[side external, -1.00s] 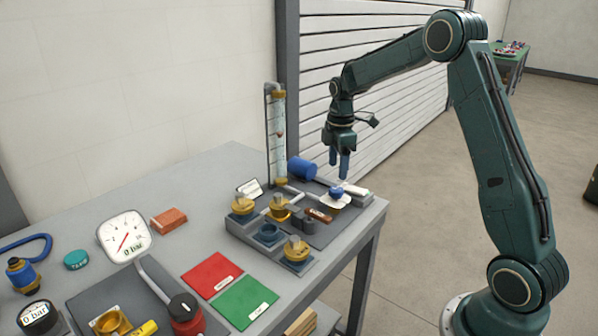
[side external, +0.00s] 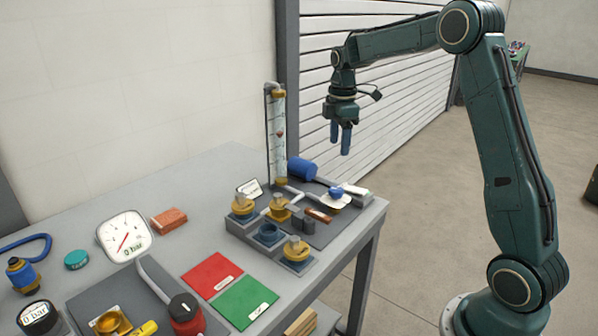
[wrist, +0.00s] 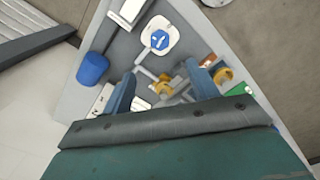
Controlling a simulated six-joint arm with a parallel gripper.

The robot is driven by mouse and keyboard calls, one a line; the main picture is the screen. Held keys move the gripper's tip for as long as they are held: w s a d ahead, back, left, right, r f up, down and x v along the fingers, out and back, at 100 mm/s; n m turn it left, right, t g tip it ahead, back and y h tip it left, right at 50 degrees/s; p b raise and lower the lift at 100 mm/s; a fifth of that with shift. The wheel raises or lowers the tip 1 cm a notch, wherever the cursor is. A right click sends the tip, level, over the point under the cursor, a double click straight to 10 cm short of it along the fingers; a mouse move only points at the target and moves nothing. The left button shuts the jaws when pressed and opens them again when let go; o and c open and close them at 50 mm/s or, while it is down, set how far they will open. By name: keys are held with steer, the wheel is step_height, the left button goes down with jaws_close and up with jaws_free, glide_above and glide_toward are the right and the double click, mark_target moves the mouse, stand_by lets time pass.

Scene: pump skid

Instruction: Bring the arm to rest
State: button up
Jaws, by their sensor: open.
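My gripper (side external: 341,139) has two blue fingers and hangs above the right end of the grey table (side external: 190,184). Its fingers are apart and nothing is between them. In the wrist view my gripper (wrist: 163,88) also shows spread fingers over the table. Below it, a blue knob (side external: 336,191) sits on a white plate (side external: 335,203) on the skid. The blue knob (wrist: 159,40) is clear of the fingers in the wrist view.
A tall clear sight tube (side external: 279,140) and a blue cylinder (side external: 302,168) stand near my gripper. Brass-coloured fittings (side external: 297,250) are on the skid. A gauge (side external: 125,236), a red mat (side external: 212,274) and a green mat (side external: 245,302) lie left. The air around my gripper is free.

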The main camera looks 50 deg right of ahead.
steer(key=s+a+r+m+t, duration=0.3)
steer(key=s+a+r+m, duration=0.2)
steer(key=s+a+r, duration=0.55)
steer(key=s+a+f+m+t, duration=0.1)
steer(key=s+a+m, duration=0.1)
steer(key=s, duration=0.3)
steer(key=s+a+f+m, duration=0.2)
steer(key=s+a, duration=0.2)
steer(key=s, duration=0.2)
steer(key=s+a+f+m+t, duration=0.1)
steer(key=s+a, duration=0.2)
steer(key=s, duration=0.3)
steer(key=shift+f+m+t, duration=0.25)
steer(key=shift+m+t, duration=0.05)
steer(key=shift+m, duration=0.1)
steer(key=shift+d, duration=0.1)
